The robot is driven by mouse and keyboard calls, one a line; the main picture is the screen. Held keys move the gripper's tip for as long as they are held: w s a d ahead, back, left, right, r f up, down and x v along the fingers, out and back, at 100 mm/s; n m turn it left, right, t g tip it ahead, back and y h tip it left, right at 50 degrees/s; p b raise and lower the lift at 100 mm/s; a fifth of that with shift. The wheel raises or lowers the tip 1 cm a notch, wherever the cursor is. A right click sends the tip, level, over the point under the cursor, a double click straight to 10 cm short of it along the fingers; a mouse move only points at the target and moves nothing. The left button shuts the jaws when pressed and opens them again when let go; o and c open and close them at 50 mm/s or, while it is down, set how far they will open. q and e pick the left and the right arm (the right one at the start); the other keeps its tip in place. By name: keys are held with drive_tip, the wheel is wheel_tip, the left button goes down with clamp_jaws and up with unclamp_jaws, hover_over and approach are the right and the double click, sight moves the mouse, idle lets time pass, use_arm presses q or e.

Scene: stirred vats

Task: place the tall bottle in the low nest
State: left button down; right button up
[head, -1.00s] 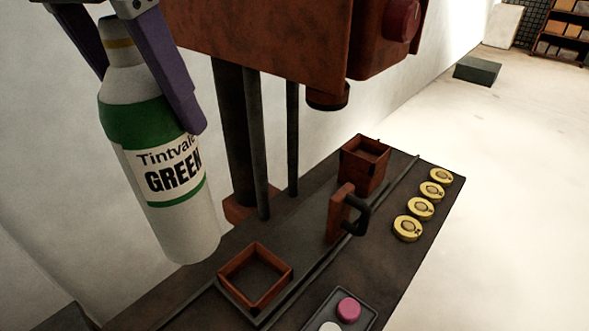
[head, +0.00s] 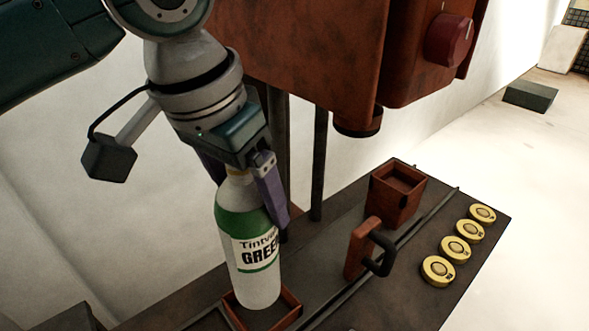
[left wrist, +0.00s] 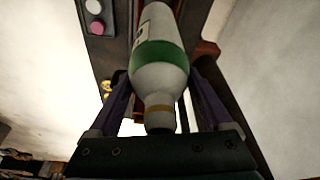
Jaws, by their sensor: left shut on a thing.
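The tall bottle (head: 250,262), white with a green band and a "Tintvale GREEN" label, is upright in my left gripper (head: 243,192). The gripper is shut on its upper part; the bottle also shows in the left wrist view (left wrist: 160,70) between the fingers. The low nest (head: 291,309) is a shallow square red-brown frame on the dark bench. The bottle's base overlaps the nest in the head view and looks inside or just above it; I cannot tell whether it touches the floor of the nest. A taller red-brown box nest (head: 398,195) stands further back. My right gripper is not in view.
A red-brown block with a dark handle (head: 364,250) stands on the bench beside a rail (head: 400,251). Several yellow round discs (head: 438,271) line the right edge. A large rusty machine head (head: 310,60) hangs above on dark posts (head: 319,160).

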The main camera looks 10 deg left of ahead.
sight(231, 189)
use_arm(q)
drive_tip(key=shift+d+f+b, duration=0.1)
drive_tip(key=shift+f+b, duration=0.25)
drive_tip(key=shift+f, duration=3.1)
unclamp_jaws()
drive_tip(key=shift+f, duration=0.1)
drive_tip(key=p+v, duration=0.2)
drive_tip(key=v, duration=1)
drive_tip(key=shift+h, duration=0.6)
drive_tip(key=s+d+f, duration=0.1)
drive_tip(key=s+f, duration=0.1)
drive_tip(key=s+d+f, duration=0.1)
drive_tip(key=s, duration=0.1)
drive_tip(key=shift+d, duration=0.3)
drive_tip(key=s+a+f+n+y, duration=0.1)
drive_tip(key=s+a+f, duration=0.1)
drive_tip(key=s+a, duration=0.2)
drive_tip(key=s+a+f+n+y, duration=0.1)
drive_tip(key=s+a+f, duration=0.2)
drive_tip(key=s, duration=0.7)
drive_tip(key=shift+a+n+t, duration=0.4)
drive_tip(key=shift+a, duration=0.45)
